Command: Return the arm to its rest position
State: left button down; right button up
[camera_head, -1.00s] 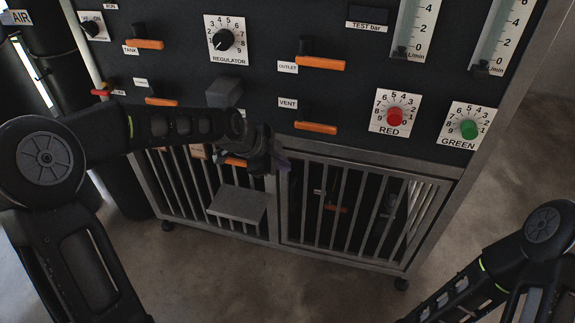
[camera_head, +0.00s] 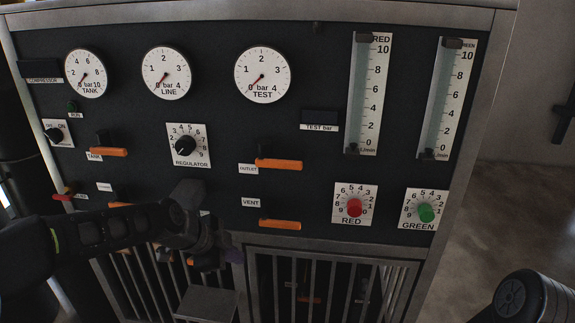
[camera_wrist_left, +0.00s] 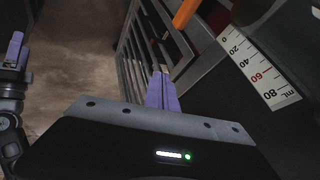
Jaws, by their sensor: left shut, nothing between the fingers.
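My left arm comes in from the left in the head view. Its gripper (camera_head: 217,257) hangs in front of the panel's lower edge, left of and below the VENT handle (camera_head: 280,224). In the left wrist view its purple fingers (camera_wrist_left: 162,88) are together with nothing between them. My right arm (camera_head: 525,300) shows only at the lower right corner of the head view, its gripper out of frame. Purple fingertips at the left edge of the left wrist view look like my right gripper (camera_wrist_left: 14,50); their opening is unclear.
The black panel (camera_head: 225,125) carries gauges, orange handles, a REGULATOR knob (camera_head: 185,145), a red knob (camera_head: 354,207) and a green knob (camera_head: 426,212). A barred metal cabinet (camera_head: 330,245) is below. Open floor (camera_head: 500,215) lies to the right.

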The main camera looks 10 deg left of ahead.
pick_arm(q)
jog(key=s+d+f+n, duration=0.2)
jog(key=f+n, duration=0.6)
jog(key=f, duration=0.1)
jog(key=s+d+f+n, duration=0.1)
jog(key=s+f+n, duration=0.1)
jog(key=f+n, duration=0.7)
jog(key=s+d+f+n+g, duration=0.15)
jog(key=s+d+f, duration=0.25)
jog(key=s+f, duration=0.6)
jog(key=s+d+f+m+g, duration=0.1)
jog(key=s+d+f+g, duration=0.35)
jog(key=s, duration=0.85)
notch_tip(320, 180, up, 17)
jog(key=d+t+p, duration=0.1)
jog(key=p, duration=1.8)
jog(key=shift+s+d, duration=0.15)
jog(key=shift+s, duration=0.25)
